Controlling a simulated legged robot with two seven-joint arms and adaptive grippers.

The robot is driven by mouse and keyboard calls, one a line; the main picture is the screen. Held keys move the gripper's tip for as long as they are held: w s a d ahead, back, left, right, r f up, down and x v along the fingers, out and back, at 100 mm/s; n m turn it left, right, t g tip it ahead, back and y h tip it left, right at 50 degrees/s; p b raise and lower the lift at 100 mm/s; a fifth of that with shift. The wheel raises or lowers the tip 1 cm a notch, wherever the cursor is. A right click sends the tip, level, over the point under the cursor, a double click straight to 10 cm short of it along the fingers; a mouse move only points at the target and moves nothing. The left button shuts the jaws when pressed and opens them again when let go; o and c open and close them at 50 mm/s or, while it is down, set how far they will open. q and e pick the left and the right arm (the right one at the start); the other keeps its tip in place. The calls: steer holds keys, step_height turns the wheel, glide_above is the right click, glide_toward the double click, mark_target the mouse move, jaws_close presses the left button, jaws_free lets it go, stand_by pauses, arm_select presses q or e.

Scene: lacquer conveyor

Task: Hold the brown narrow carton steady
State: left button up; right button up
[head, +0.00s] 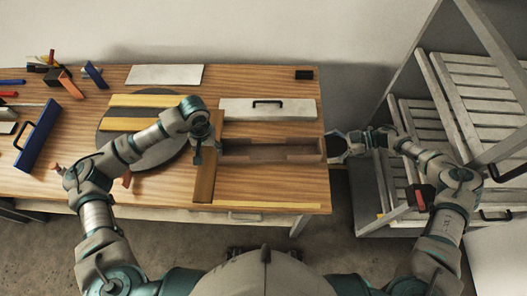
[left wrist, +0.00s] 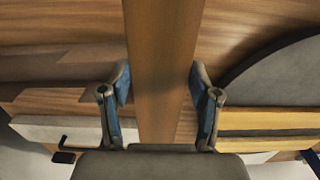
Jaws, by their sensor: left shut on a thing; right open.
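The brown narrow carton (head: 205,182) lies on the wooden table, its long side running from back to front. My left gripper (head: 199,152) is over it from above. In the left wrist view the carton (left wrist: 160,60) passes between the blue-padded fingers of my left gripper (left wrist: 160,95), which are shut on its sides. My right gripper (head: 345,147) is open and empty just off the table's right edge, near the end of a brown open trough-like box (head: 270,157).
A grey lidded case with a black handle (head: 268,110) lies behind the trough. A dark round disc (head: 160,155) with yellow strips (head: 155,101) is left of the carton. Tools and a blue box (head: 36,137) lie far left. A slatted rack (head: 430,120) stands right.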

mark_target(320, 149)
arm_select(q)
steer(key=shift+r+p, duration=0.35)
steer(key=shift+r, duration=0.1)
arm_select(e)
steer(key=shift+x, duration=1.15)
arm_select(q)
steer(key=shift+r, duration=0.1)
arm_select(e)
steer(key=shift+x, duration=0.8)
steer(key=shift+f, duration=0.1)
steer(key=c, duration=0.9)
steer(key=shift+o, duration=0.2)
arm_select(q)
steer(key=shift+d, duration=0.1)
arm_select(e)
steer(key=shift+w, duration=0.1)
steer(key=shift+d, duration=0.15)
arm_select(q)
steer(key=w+d+r+n, duration=0.1)
steer(key=w+d+n, duration=0.1)
steer(key=d+n, duration=0.7)
steer(key=w+d+r+n, duration=0.1)
steer(key=w+d+n, duration=0.2)
steer(key=d+n, duration=0.6)
steer(key=shift+w+d+n, duration=0.2)
steer(key=shift+d+n, duration=0.1)
steer(key=shift+d, duration=0.9)
